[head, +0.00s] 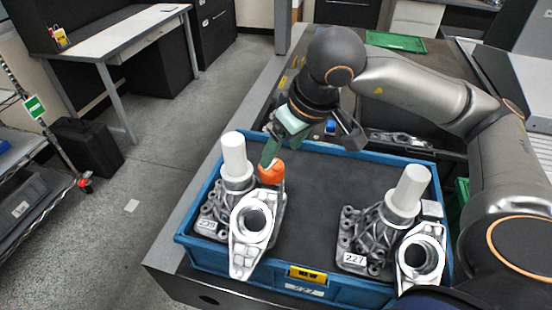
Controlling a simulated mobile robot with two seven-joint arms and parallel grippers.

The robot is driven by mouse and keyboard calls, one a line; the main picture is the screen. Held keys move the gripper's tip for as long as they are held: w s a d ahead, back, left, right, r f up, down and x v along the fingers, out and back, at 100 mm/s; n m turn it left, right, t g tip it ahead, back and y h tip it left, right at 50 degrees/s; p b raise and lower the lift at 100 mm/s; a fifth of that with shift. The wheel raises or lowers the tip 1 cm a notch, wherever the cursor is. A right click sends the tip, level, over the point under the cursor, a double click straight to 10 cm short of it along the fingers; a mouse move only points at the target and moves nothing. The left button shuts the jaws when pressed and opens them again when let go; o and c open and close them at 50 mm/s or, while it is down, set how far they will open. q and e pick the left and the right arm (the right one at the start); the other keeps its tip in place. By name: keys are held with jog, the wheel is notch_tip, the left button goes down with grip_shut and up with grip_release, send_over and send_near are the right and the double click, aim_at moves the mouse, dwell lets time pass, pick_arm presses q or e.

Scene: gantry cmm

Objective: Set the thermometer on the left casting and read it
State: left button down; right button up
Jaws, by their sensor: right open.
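The left casting (252,222) is a grey metal part with a white upright cylinder, sitting at the left of a blue tray (372,158). A small rounded orange object (271,171), which looks like the thermometer, rests on or against the back right of this casting; its display cannot be read. My right gripper (312,146) is open above the tray's back left, just behind the orange object. One greenish finger is close to the orange top; whether they touch is unclear. My left gripper is not in view.
A second casting (385,232), labelled 227, stands at the tray's right. The dark tray floor between the castings is clear. A white-topped desk (122,32) stands far left across open floor.

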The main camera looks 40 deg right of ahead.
jog(key=shift+v, duration=2.6)
